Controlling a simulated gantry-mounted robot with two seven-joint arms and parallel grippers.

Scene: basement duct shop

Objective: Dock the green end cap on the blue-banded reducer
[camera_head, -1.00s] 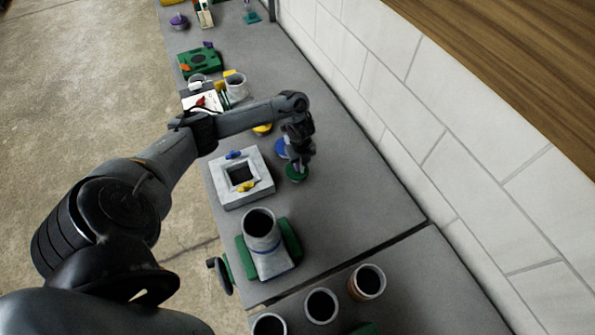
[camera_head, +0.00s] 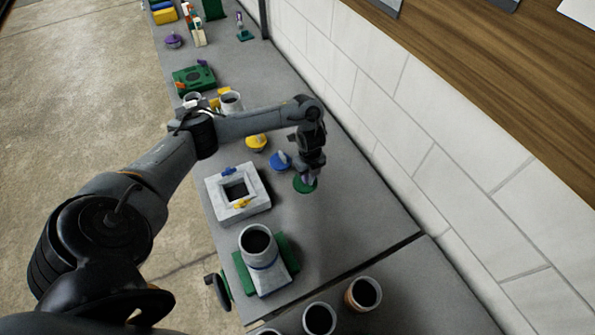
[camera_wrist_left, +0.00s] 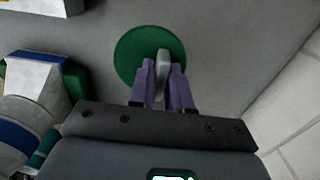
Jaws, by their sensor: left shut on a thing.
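The green end cap (camera_head: 305,186) is a round green disc with a grey upright tab, and it also shows in the left wrist view (camera_wrist_left: 140,50). My left gripper (camera_head: 308,178) points down over it. In the wrist view its purple fingers (camera_wrist_left: 163,82) are shut on the grey tab. I cannot tell whether the cap touches the bench. The blue-banded reducer (camera_head: 260,252) is a grey open-topped tube with a blue band low down, standing on a green base, nearer than the cap. Part of it shows at the wrist view's left (camera_wrist_left: 20,130). My right gripper is not in view.
A pale square duct piece (camera_head: 262,205) with a square opening stands left of the cap. Blue (camera_head: 280,161) and yellow (camera_head: 256,142) caps lie behind. Open tubes (camera_head: 363,293) stand at the front right. A tiled wall (camera_head: 440,140) bounds the right; bench between is clear.

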